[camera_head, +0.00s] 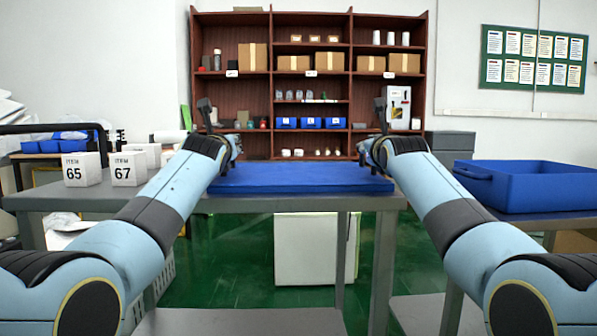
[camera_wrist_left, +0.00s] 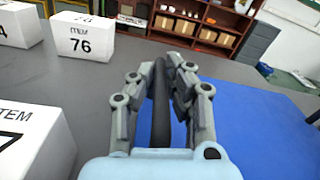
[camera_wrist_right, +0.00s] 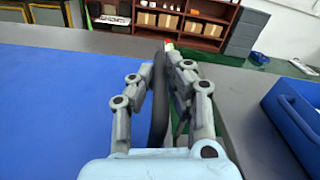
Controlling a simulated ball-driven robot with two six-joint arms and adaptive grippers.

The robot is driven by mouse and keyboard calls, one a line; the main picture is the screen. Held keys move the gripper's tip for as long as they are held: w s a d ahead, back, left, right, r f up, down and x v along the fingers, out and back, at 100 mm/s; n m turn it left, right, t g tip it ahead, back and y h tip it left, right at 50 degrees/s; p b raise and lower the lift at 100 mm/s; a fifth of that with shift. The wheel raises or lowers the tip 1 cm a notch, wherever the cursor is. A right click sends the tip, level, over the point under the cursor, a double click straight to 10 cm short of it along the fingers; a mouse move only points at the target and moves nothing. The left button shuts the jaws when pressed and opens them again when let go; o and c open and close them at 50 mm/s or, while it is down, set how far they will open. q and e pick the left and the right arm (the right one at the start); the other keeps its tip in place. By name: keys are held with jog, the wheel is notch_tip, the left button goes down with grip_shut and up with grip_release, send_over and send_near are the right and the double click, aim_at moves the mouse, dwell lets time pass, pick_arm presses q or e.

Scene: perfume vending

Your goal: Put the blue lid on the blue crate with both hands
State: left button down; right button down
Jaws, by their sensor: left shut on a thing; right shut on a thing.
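The blue lid (camera_head: 300,178) lies flat on the grey table in front of me. It also shows in the left wrist view (camera_wrist_left: 265,125) and the right wrist view (camera_wrist_right: 60,100). My left gripper (camera_head: 222,145) is at the lid's left edge, shut on a dark upright piece (camera_wrist_left: 160,105) there. My right gripper (camera_head: 371,148) is at the right edge, shut on a similar dark piece (camera_wrist_right: 158,100). How these pieces join the lid is hidden.
White numbered boxes (camera_head: 82,169) stand on the table's left part, close to my left arm. A bare grey strip (camera_wrist_right: 225,110) lies between lid and crate. Brown shelves (camera_head: 312,85) with boxes stand behind. Blue bins (camera_head: 62,141) are at far left.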

pick_arm(q)
jog(key=shift+r, duration=0.2)
pick_arm(e)
jog(key=shift+r, duration=0.2)
